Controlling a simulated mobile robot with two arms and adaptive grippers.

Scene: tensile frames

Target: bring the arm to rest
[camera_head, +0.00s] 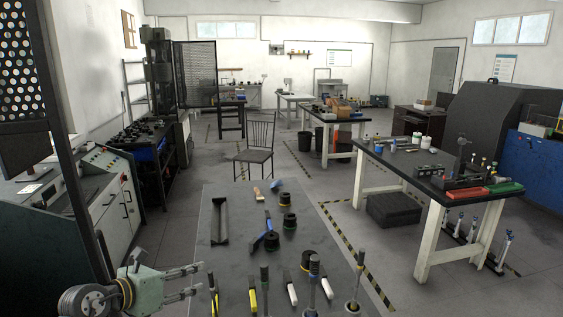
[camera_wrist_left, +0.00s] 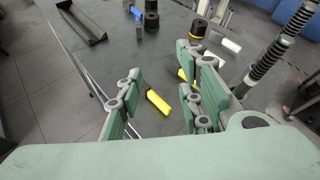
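My left gripper (camera_head: 199,279) comes in at the lower left of the head view, beside the left edge of the grey table (camera_head: 318,232). Its two fingers stand apart, with nothing between them. The left wrist view also shows the open left gripper (camera_wrist_left: 162,92), its green finger pads spread. Beyond the gap, a yellow-handled tool (camera_wrist_left: 157,102) lies on the tabletop, apart from the fingers. My right gripper is in neither view.
The grey table carries a black tray-like part (camera_head: 219,222), a blue-handled tool (camera_head: 265,232), black cylinders and several upright rods. A grey machine cabinet (camera_head: 110,205) stands at the left. A chair (camera_head: 254,155) stands behind the table. Floor shows between cabinet and table.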

